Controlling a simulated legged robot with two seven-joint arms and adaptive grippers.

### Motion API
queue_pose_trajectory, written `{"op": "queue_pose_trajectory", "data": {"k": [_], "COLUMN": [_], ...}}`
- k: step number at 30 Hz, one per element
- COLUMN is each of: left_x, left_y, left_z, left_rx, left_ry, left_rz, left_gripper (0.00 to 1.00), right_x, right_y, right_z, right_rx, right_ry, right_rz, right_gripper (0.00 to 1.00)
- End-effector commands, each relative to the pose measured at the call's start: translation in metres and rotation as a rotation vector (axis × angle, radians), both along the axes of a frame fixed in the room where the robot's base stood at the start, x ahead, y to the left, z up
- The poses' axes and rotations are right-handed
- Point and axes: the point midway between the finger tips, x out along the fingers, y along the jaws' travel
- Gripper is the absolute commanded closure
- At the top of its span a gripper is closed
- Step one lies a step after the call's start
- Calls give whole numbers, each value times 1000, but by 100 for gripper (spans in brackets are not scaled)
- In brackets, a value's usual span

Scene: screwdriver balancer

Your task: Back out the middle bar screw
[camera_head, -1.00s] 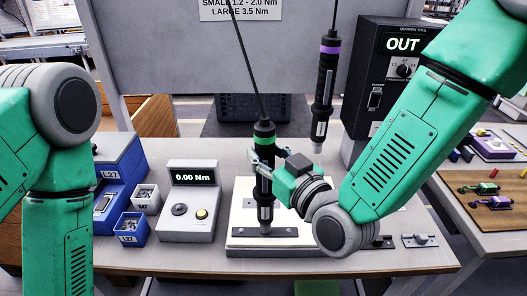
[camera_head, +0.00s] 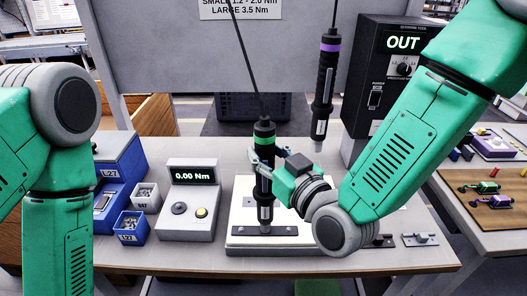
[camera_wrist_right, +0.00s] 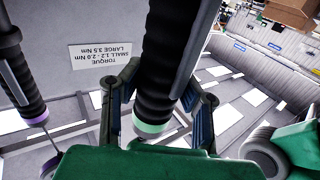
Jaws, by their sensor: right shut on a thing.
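A black screwdriver with a green band (camera_head: 264,141) hangs upright from a cable over the white work plate (camera_head: 241,190). My right gripper (camera_head: 262,160) is shut around its body, and the right wrist view shows the fingers on both sides of the black handle (camera_wrist_right: 166,60). The screwdriver's lower end comes down at the middle of the dark bar (camera_head: 243,231) at the front of the plate. The screw under the tip is hidden, so I cannot tell whether the tip is seated in it. My left gripper is out of the picture; only my left arm shows.
A purple-banded screwdriver (camera_head: 325,90) hangs behind to the right. A black box (camera_head: 378,75) reads "OUT". A torque meter (camera_head: 190,205) reading 0.00 Nm and blue bins (camera_head: 131,228) stand at left. Small dark parts (camera_head: 421,240) lie at the front right.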

Motion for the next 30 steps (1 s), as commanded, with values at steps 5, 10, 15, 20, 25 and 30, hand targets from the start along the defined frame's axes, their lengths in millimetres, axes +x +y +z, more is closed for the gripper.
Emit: {"op": "queue_pose_trajectory", "data": {"k": [5, 10, 15, 20, 25, 30], "left_x": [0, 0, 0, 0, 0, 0], "left_y": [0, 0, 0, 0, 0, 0], "left_z": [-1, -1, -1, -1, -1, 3], "left_rx": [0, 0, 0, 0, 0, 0], "left_ry": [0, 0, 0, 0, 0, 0], "left_rz": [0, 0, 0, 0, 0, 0], "left_gripper": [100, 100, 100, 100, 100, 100], "right_x": [0, 0, 0, 0, 0, 0], "right_y": [0, 0, 0, 0, -1, -1], "right_z": [-4, -5, -5, -6, -7, -2], "right_rx": [-3, -4, -6, -7, -8, -10], "right_ry": [6, 8, 11, 14, 16, 16], "right_rz": [1, 1, 1, 1, 0, 0], "right_gripper": [100, 100, 100, 100, 100, 100]}}
